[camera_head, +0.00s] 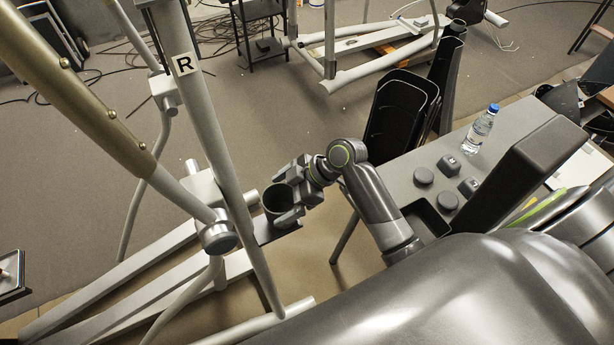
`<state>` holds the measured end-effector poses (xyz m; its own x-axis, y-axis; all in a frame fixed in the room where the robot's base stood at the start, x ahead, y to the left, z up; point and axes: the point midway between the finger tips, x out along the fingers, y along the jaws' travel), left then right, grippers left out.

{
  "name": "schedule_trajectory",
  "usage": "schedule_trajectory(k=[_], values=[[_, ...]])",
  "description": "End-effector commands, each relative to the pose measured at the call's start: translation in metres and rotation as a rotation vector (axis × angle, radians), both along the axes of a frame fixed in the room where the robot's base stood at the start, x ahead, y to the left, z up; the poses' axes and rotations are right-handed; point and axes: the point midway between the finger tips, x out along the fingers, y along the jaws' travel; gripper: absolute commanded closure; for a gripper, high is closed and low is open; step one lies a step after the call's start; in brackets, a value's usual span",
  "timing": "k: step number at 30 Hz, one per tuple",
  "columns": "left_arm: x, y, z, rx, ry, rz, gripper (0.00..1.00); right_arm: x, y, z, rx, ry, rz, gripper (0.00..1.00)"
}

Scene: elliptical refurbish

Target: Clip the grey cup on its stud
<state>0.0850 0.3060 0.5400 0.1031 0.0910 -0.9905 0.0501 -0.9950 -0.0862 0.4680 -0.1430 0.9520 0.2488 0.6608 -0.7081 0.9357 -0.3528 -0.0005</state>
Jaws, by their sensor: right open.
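The grey cup (275,199), dark and open at the top, stands roughly upright beside the elliptical's pale upright tube. My right gripper (287,196) reaches in from the right with its fingers open on either side of the cup. I cannot tell whether the fingers touch it. A dark flat bracket (279,234) shows just below the cup, near the elliptical's joint. The stud cannot be made out; the cup and gripper cover that area. My left gripper is out of view.
At right, a grey table (408,165) holds a water bottle (479,130) and several small dark round and square parts. Black bins (400,112) stand behind.

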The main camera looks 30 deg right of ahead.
Motion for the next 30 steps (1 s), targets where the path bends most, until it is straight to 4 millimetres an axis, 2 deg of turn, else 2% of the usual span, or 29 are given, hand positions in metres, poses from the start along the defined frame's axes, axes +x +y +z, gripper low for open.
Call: schedule_trajectory(k=[15, 30], values=[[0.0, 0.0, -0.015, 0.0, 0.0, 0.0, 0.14, -0.022, -0.059, 0.06, -0.007, -0.003, 0.002, 0.02], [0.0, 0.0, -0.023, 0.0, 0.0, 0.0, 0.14, -0.037, -0.1, 0.104, -0.006, -0.002, 0.001, 0.02]])
